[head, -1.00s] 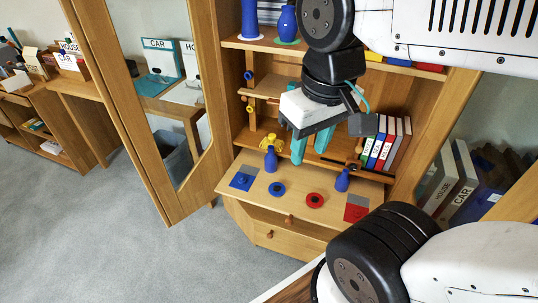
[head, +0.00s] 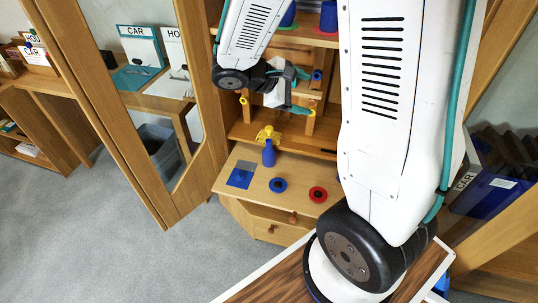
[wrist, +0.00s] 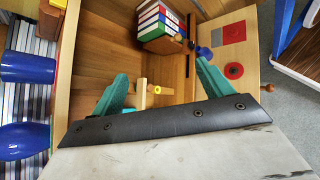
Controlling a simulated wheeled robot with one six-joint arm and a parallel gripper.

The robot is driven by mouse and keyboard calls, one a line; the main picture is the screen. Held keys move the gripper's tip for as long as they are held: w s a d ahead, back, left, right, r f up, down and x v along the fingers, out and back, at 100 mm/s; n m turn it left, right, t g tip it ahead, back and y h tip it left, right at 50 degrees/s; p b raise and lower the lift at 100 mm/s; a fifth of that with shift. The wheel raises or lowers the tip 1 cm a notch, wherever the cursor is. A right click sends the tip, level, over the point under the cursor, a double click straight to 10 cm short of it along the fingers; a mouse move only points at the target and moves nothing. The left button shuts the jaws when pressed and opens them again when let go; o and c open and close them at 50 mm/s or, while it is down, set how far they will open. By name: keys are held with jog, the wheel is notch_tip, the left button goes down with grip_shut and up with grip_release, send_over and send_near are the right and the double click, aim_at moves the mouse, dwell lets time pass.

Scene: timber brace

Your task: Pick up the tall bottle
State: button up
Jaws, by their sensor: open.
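My gripper (head: 297,92) is open and empty, in front of the cabinet's middle shelf opening. In the wrist view its two teal fingers (wrist: 162,70) are spread apart with nothing between the tips. Two blue vessels stand on the upper shelf, one on a green disc (head: 288,14) and one on a red disc (head: 328,15); their tops are cut off. Two blue vessels also show at the left edge of the wrist view (wrist: 28,68). A small blue bottle (head: 268,152) stands upright on the lower board. I cannot tell for sure which is the tall bottle.
The lower board (head: 258,198) carries a blue square, a blue disc and a red disc (head: 318,195). A yellow object (head: 268,134) sits behind the small bottle. Wooden pegs (wrist: 153,89) and binders (wrist: 160,22) are inside the cabinet. A glazed door (head: 120,140) stands open at left.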

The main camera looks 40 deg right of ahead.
jog(key=w+d+f+n+t+h, duration=0.25)
jog(key=w+f+n, duration=0.35)
jog(key=w+f, duration=0.3)
jog(key=n+t, duration=0.6)
jog(key=n, duration=0.2)
send_over(267, 157)
jog(key=s, duration=0.3)
notch_tip(267, 157, down, 18)
jog(key=a+f+n+y, duration=0.1)
jog(key=f, duration=0.2)
jog(key=a+f+n+t+y, duration=0.1)
jog(key=f, duration=0.3)
jog(key=f+n+t+y, duration=0.1)
jog(key=f+n, duration=0.1)
jog(key=f, duration=0.1)
jog(key=shift+s+a+f, duration=0.1)
jog(key=shift+a+f, duration=0.15)
jog(key=shift+a, duration=0.15)
jog(key=x, duration=0.7)
jog(key=shift+w+a, duration=0.35)
jog(key=shift+w+d+f+t, duration=0.2)
jog(key=shift+w+d+t, duration=0.05)
jog(key=shift+d, duration=0.05)
jog(key=c, duration=1.2)
